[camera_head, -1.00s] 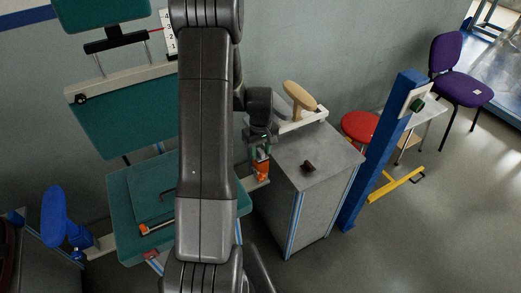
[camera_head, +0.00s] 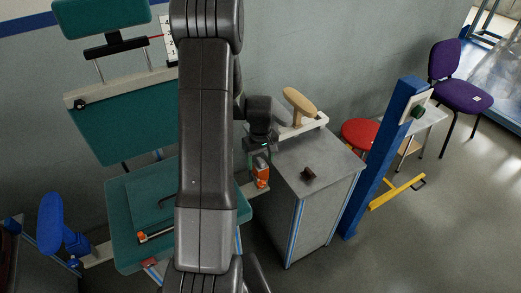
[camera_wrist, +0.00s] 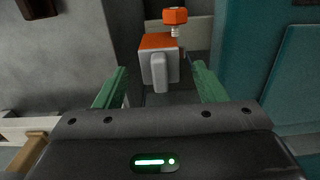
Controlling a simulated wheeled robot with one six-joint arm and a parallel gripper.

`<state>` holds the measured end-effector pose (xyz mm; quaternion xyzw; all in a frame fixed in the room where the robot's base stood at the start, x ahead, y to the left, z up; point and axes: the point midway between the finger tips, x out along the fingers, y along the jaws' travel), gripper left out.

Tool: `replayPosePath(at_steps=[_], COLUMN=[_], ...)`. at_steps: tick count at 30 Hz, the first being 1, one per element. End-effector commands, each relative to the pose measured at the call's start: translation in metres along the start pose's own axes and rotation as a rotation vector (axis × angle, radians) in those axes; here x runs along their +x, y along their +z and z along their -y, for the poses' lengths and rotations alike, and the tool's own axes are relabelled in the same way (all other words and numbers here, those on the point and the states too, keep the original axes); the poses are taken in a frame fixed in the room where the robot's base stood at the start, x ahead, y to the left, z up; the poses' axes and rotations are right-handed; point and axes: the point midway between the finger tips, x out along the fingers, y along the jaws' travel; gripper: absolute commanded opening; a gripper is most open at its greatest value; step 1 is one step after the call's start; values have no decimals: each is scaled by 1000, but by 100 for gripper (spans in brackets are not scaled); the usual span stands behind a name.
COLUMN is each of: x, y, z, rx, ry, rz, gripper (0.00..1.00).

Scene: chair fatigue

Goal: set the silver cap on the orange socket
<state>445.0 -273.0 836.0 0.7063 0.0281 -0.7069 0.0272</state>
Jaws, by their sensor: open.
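My gripper (camera_wrist: 160,90) is open, with its two green fingers apart on either side of a silver cap (camera_wrist: 160,75). The cap is a grey block with an upright tab facing my wrist camera. It sits against an orange socket (camera_wrist: 157,41), whose orange edge shows behind it; how fully it is seated I cannot tell. The fingers show gaps to the cap on both sides. In the head view my gripper (camera_head: 261,153) is just above the orange and pale parts (camera_head: 261,175) beside the grey cabinet. The two parts are too small there to separate clearly.
An orange hex knob with a pale threaded stem (camera_wrist: 175,17) is just behind the socket. The grey cabinet (camera_head: 325,168) stands to the right with a small dark brown object (camera_head: 308,174) on top. The teal chair (camera_head: 150,205) is close on the left.

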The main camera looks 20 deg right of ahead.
Motion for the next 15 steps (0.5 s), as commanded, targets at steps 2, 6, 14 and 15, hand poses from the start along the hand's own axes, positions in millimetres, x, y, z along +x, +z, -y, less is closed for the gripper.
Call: replayPosePath(at_steps=[2, 6, 14, 15], x=[-8, -30, -87, -96], y=[-1, -1, -1, -1], z=[-1, -1, -1, -1], rx=[0, 0, 0, 0], ry=[2, 3, 4, 4], rz=[-3, -5, -6, -6], gripper=[64, 64, 64, 64])
